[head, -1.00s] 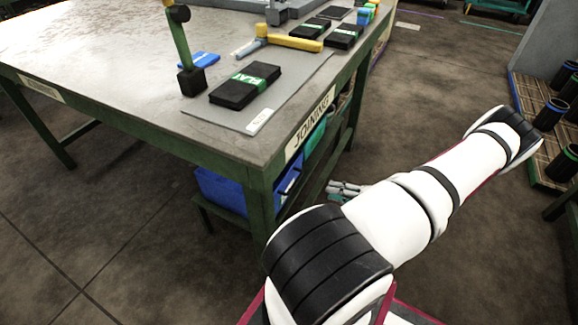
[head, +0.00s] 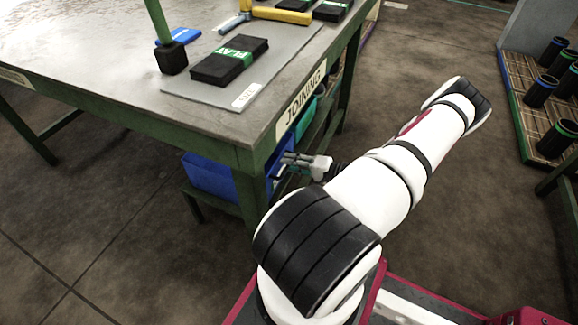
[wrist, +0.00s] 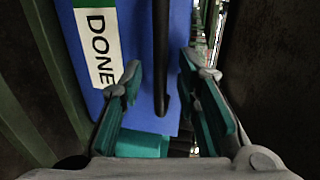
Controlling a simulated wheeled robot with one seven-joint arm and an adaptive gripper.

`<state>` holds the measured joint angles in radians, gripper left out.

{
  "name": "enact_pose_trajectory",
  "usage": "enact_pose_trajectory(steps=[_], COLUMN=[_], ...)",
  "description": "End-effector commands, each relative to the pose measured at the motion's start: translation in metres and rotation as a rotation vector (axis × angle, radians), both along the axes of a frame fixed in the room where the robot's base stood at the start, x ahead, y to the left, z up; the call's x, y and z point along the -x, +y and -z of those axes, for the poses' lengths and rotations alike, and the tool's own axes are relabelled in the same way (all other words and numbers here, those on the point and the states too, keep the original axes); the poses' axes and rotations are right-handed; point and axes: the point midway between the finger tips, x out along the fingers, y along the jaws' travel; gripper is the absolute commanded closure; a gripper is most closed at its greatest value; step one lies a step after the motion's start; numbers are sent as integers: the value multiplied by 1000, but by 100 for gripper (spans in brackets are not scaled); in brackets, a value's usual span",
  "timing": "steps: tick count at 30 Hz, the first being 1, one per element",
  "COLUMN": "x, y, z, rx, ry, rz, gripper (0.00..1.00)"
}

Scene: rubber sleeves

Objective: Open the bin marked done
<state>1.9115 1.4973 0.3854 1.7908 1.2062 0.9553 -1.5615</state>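The blue bin (head: 205,177) sits on the low shelf under the workbench in the head view. In the wrist view the blue bin (wrist: 135,28) fills the middle, with a white DONE label (wrist: 98,50) on its face. A dark upright bar handle (wrist: 160,60) runs down that face. My gripper (wrist: 160,72) is open, its teal-padded fingers on either side of the handle with gaps on both sides. How far the fingertips reach past the handle I cannot tell. In the head view my gripper (head: 298,162) is partly hidden beside the bench leg.
The bench (head: 110,75) marked JOINING (head: 300,92) stands above the bin, its green leg (head: 252,192) close by. A teal bin (head: 287,121) is farther along the shelf. Dark cylinders (head: 541,91) stand on a rack at right.

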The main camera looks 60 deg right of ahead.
Motion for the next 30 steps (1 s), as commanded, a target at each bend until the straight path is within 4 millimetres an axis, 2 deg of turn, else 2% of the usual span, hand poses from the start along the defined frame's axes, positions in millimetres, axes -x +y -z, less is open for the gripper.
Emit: enact_pose_trajectory(steps=[4,12,13,15,17,26,30], x=[-9,-10,-10,-10,-10,-8,5], y=[1,1,1,1,1,1,-1], z=[2,2,2,2,2,2,2], rx=[0,0,0,0,0,0,1], ry=[0,0,0,0,0,1,2], rz=[-1,-1,-1,0,0,0,2], gripper=[70,70,72,88,100,100,100])
